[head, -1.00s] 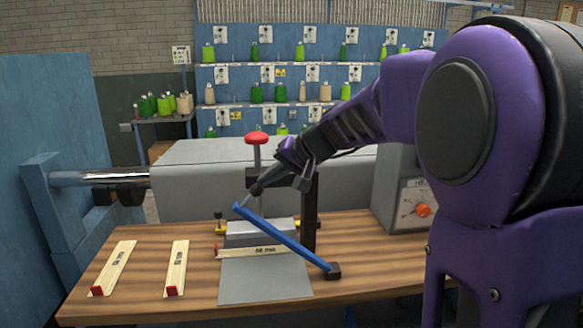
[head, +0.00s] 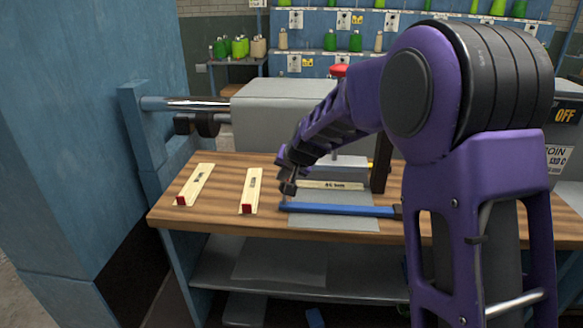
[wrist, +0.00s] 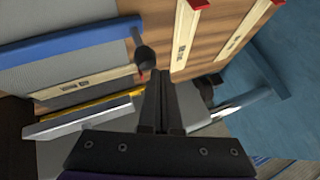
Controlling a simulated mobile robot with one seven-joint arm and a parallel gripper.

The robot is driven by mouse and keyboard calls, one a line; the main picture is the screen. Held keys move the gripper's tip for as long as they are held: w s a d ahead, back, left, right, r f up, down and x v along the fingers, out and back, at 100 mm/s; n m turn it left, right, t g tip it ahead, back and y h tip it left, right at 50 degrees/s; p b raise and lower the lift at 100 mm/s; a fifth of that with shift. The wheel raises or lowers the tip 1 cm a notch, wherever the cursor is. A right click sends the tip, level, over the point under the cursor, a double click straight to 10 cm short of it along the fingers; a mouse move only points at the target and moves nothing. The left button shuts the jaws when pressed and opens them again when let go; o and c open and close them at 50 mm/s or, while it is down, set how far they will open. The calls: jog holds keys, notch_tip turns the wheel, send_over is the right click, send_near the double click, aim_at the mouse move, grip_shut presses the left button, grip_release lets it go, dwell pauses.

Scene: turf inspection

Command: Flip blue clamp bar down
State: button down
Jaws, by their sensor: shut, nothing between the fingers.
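The blue clamp bar (head: 340,210) runs roughly level across the grey mat (head: 355,224) at the front of the bench. Its right end is hidden behind my arm. In the wrist view the bar (wrist: 70,40) is at the upper left, with a grey pin and a dark round knob (wrist: 146,60) at its near end. My gripper (head: 287,188) is by the bar's left end in the head view. In the wrist view its fingers (wrist: 160,75) are together and empty, close to the knob; I cannot tell whether they touch it.
A labelled wooden strip (head: 330,185) lies behind the bar. Two more strips with red ends, one left (head: 195,186) and one nearer (head: 251,190), lie on the wooden bench (head: 222,205). A dark post (head: 381,165) stands at the right. A blue wall (head: 70,130) is at the left.

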jog(key=shift+s+a+f, duration=0.1)
jog(key=shift+a+f, duration=0.05)
jog(key=shift+f, duration=0.45)
jog(key=shift+s+a+f, duration=0.1)
jog(key=shift+f, duration=0.45)
jog(key=shift+r, duration=0.1)
jog(key=r+p, duration=0.1)
jog(key=r, duration=0.3)
jog(key=w+r+p, duration=0.1)
jog(key=r, duration=0.1)
jog(key=shift+a+p, duration=0.15)
jog(key=shift+p, duration=0.15)
jog(key=s+r, duration=0.5)
jog(key=r, duration=0.2)
jog(key=shift+s+a+r+p, duration=0.15)
jog(key=shift+a+r+p, duration=0.05)
jog(key=shift+p, duration=0.2)
